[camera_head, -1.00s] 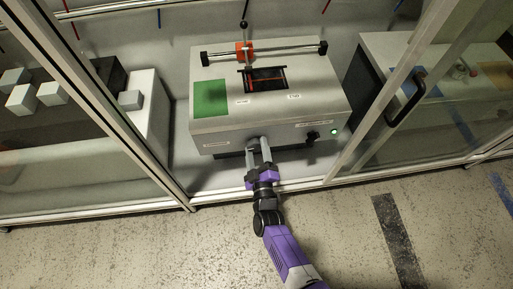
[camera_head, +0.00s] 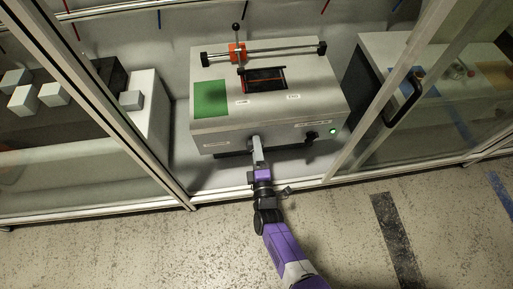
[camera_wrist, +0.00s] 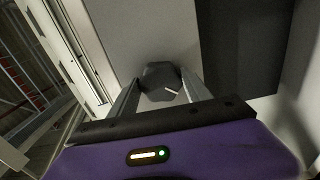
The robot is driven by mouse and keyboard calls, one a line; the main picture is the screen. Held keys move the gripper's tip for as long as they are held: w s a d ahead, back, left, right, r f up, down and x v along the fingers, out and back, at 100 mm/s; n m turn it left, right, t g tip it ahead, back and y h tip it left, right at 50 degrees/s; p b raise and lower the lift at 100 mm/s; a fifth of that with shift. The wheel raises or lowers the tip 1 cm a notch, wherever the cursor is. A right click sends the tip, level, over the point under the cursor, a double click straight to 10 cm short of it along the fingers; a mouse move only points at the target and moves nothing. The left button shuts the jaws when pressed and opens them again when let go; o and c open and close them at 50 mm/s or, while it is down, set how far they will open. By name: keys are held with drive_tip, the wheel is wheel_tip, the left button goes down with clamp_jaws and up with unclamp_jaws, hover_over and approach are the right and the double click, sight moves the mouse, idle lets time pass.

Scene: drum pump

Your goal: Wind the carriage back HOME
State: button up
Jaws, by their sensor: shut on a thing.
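The orange carriage (camera_head: 237,53) sits on the rail (camera_head: 281,51) on top of a grey machine (camera_head: 310,105), nearer the rail's left end than its right. A black-tipped lever (camera_head: 236,28) stands up at it. Below are two small labels, apparently HOME (camera_head: 243,101) at left and END (camera_head: 292,96) at right; the print is tiny. My gripper (camera_head: 256,146) reaches the machine's front face. In the wrist view, its two fingers are closed around a dark faceted knob (camera_wrist: 160,78) with a white mark. The head view hides most of the knob behind the fingers.
A green patch (camera_head: 211,99) and a dark slot (camera_head: 264,79) are on the machine top. Glass panels with metal frames (camera_head: 160,183) flank the opening.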

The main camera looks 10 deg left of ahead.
drive_tip(key=shift+f, duration=0.1)
idle(0.4)
drive_tip(key=o, duration=1.4)
drive_tip(key=shift+c, duration=0.2)
drive_tip(key=shift+s, duration=0.1)
drive_tip(key=p+v, duration=0.3)
drive_tip(key=v, duration=0.4)
drive_tip(key=shift+s, duration=0.35)
drive_tip(key=shift+d, duration=0.15)
